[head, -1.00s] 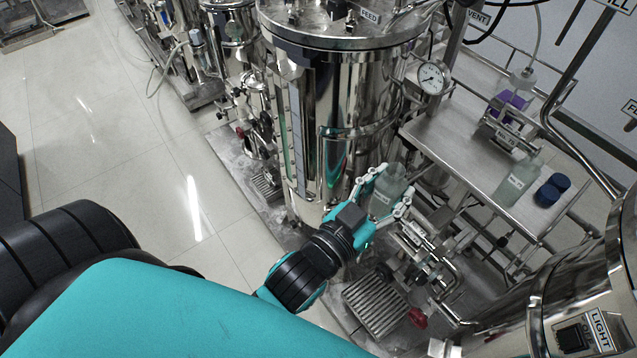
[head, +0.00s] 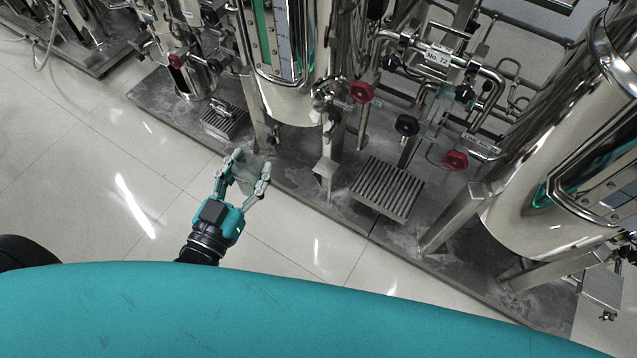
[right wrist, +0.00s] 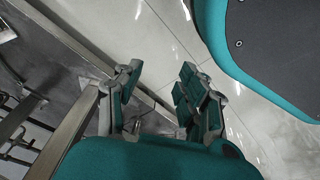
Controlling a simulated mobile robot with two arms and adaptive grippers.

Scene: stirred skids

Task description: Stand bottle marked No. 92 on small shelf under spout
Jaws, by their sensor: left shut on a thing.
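My left gripper (head: 246,180) in the head view is shut on a pale, see-through bottle (head: 249,170). It holds the bottle low over the edge of the skid, in front of the middle steel vessel. The bottle's marking cannot be read, and the fingers hide its sides. A small metal shelf (head: 325,168) stands to the right of the gripper, below the vessel's outlet valve (head: 326,102). The bottle is apart from the shelf. My right gripper (right wrist: 160,103) shows in the right wrist view, with its fingers apart and nothing seen between them.
A slatted drain grate (head: 388,188) lies right of the shelf. Red valve knobs (head: 361,92) and pipes with a No. 72 plate (head: 437,54) stand behind. Another steel vessel (head: 565,150) stands at right. The tiled floor (head: 90,190) in front is clear.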

